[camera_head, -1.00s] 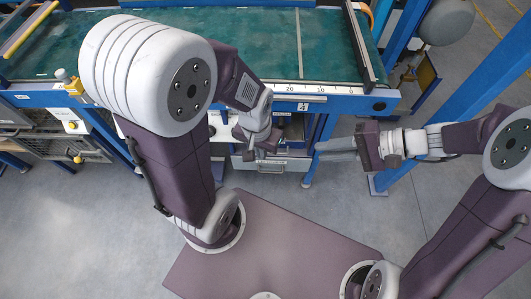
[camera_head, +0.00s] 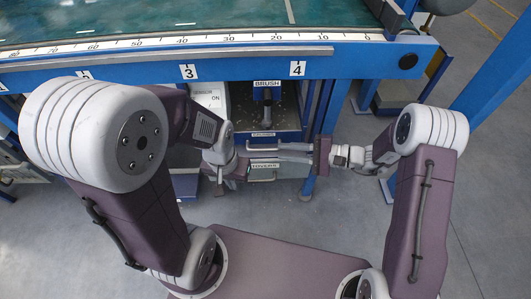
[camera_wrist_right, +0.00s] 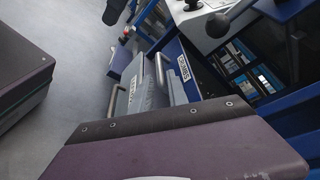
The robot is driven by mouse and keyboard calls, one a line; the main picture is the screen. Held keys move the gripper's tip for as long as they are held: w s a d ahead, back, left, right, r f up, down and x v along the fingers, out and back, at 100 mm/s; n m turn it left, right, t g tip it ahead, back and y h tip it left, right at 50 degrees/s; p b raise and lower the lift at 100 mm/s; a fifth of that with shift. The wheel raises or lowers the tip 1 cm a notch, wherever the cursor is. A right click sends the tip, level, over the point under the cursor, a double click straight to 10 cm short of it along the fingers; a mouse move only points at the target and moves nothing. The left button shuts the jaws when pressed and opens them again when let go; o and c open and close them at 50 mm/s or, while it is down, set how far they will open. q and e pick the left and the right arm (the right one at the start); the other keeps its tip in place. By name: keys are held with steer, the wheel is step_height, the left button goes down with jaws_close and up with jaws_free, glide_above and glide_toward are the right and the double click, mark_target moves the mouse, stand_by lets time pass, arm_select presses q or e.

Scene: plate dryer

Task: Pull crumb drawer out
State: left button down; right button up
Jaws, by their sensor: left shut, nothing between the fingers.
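The crumb drawer, labelled CRUMBS (camera_wrist_right: 183,66), sits under the bench. In the head view its label (camera_head: 263,134) and bar handle (camera_head: 264,148) show above a lower drawer. In the right wrist view the handle (camera_wrist_right: 160,72) shows by the fingertips. My right gripper (camera_head: 281,152) points left at the handle with its two fingers apart. In the right wrist view its fingers (camera_wrist_right: 158,90) lie on either side of the handle's line; contact cannot be told. My left gripper (camera_head: 219,190) is shut and empty, left of the drawers and apart from them.
The lower drawer (camera_head: 263,176) has its own handle, also in the right wrist view (camera_wrist_right: 113,100). A white SENSOR box (camera_head: 209,98) stands at left. The bench edge (camera_head: 190,62) runs above. Open floor lies in front.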

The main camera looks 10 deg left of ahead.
mark_target(268, 149)
steer(key=b+x, duration=0.1)
steer(key=x, duration=0.2)
steer(key=b+x, duration=0.1)
steer(key=x, duration=0.2)
steer(key=shift+a+f+b, duration=0.15)
steer(key=shift+f+b, duration=0.15)
steer(key=shift+b, duration=0.1)
steer(key=shift+a, duration=0.3)
steer(key=shift+r, duration=0.1)
jaws_close()
stand_by(0.5)
